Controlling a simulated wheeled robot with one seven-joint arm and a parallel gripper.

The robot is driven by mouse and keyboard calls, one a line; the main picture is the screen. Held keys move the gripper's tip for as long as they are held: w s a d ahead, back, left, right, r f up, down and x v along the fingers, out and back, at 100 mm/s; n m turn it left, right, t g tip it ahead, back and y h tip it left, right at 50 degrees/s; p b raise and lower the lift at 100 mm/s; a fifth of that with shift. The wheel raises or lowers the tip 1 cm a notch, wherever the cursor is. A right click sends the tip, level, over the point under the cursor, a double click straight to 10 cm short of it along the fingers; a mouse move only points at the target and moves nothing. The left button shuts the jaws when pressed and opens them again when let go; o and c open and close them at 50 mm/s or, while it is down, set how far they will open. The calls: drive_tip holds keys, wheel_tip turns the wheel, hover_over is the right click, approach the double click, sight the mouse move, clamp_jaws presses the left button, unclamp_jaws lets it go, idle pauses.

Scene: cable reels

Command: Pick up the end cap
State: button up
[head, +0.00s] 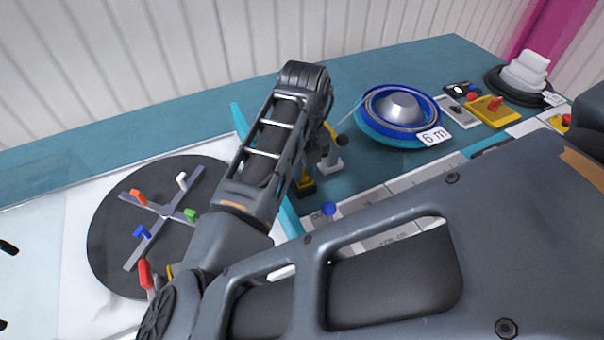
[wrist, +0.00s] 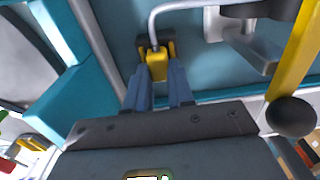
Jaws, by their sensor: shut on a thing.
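A small yellow piece with dark parts, which I take for the end cap (wrist: 157,66), is between the two blue-grey fingertips of my gripper (wrist: 158,76) in the wrist view. The fingers are shut on its sides. A grey cable or tube curves over from just beyond it. In the head view my arm hides most of the gripper. A yellow and black piece (head: 306,187) shows beneath the arm there, by the teal edge; it may be the same piece. I cannot tell whether it is clear of the surface.
A yellow lever with a black ball knob (wrist: 291,116) stands close on the right. A blue reel (head: 372,130) with a "6 m" label (head: 433,137) sits behind. A dark turntable (head: 112,218) with coloured pegs is left. A yellow box (head: 491,110) with a red knob is farther right.

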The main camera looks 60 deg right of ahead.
clamp_jaws()
wheel_tip(320, 180, up, 10)
drive_tip(key=shift+b, duration=0.4)
drive_tip(key=shift+o, duration=1.6)
unclamp_jaws()
clamp_jaws()
